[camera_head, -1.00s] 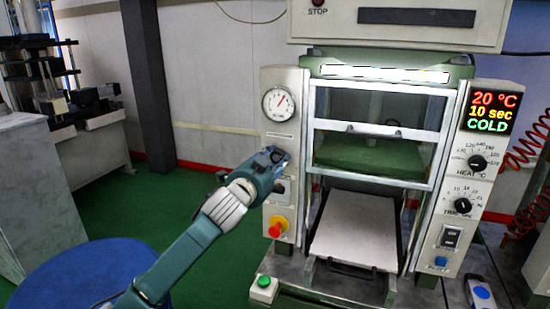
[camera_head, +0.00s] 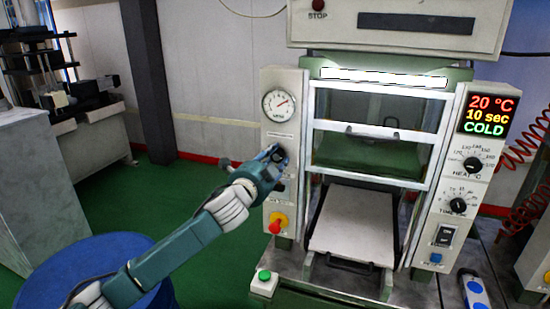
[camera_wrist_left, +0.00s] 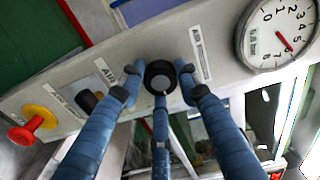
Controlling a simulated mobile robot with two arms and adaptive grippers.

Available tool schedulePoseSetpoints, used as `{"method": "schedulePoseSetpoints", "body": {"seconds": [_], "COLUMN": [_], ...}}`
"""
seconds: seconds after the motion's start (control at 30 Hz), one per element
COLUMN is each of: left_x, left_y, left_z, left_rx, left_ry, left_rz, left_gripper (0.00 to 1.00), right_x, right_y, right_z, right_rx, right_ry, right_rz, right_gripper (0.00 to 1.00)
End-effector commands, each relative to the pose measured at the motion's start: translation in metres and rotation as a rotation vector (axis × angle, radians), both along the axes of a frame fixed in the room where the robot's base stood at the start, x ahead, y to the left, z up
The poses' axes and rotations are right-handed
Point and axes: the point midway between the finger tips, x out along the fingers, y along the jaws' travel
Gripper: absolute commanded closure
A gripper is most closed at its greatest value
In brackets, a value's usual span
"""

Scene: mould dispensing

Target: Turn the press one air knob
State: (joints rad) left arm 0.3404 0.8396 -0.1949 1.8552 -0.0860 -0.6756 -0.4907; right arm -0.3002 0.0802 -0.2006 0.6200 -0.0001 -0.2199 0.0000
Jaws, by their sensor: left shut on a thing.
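The press one air knob (camera_wrist_left: 160,78) is a round black knob with a white mark, on the grey left panel of the press, beside an AIR label. My left gripper (camera_head: 272,156) reaches it from the left in the head view. In the left wrist view its blue fingers (camera_wrist_left: 158,92) close around the knob, some on each side and one below. In the head view the fingers partly cover the knob. A pressure gauge (camera_head: 279,105) sits above it; its red needle points near 5 in the wrist view (camera_wrist_left: 284,42). My right gripper is out of view.
Below the knob are a dark switch (camera_wrist_left: 88,100) and a red emergency button on yellow (camera_head: 275,226). The press's glass door frame (camera_head: 376,135) and light platen (camera_head: 352,222) stand to the right. A blue drum (camera_head: 85,268) stands at lower left.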

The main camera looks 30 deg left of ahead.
Motion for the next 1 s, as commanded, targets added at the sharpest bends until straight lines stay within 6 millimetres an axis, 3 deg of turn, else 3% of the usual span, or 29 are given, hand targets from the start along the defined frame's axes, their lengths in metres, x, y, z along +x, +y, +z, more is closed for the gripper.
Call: {"method": "schedulePoseSetpoints", "body": {"seconds": [0.23,0.27,0.33,0.73,1.0], "left_x": [0.0,0.0,0.0,-0.008,-0.058], "left_y": [0.001,0.001,0.001,-0.001,-0.012], "left_z": [0.0,0.0,0.0,0.0,-0.001], "left_rx": [0.0,0.0,0.0,0.001,0.001], "left_ry": [-0.001,-0.001,-0.001,0.0,0.004], "left_rz": [0.001,0.002,0.001,0.0,-0.002], "left_gripper": [0.93,0.61,0.49,0.49,0.49], "right_x": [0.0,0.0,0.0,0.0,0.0], "right_y": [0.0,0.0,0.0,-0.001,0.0], "right_z": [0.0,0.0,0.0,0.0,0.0], "right_rx": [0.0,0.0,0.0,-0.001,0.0], "right_ry": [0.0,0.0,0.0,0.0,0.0], "right_rz": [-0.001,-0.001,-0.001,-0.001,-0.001], "right_gripper": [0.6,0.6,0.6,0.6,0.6]}}
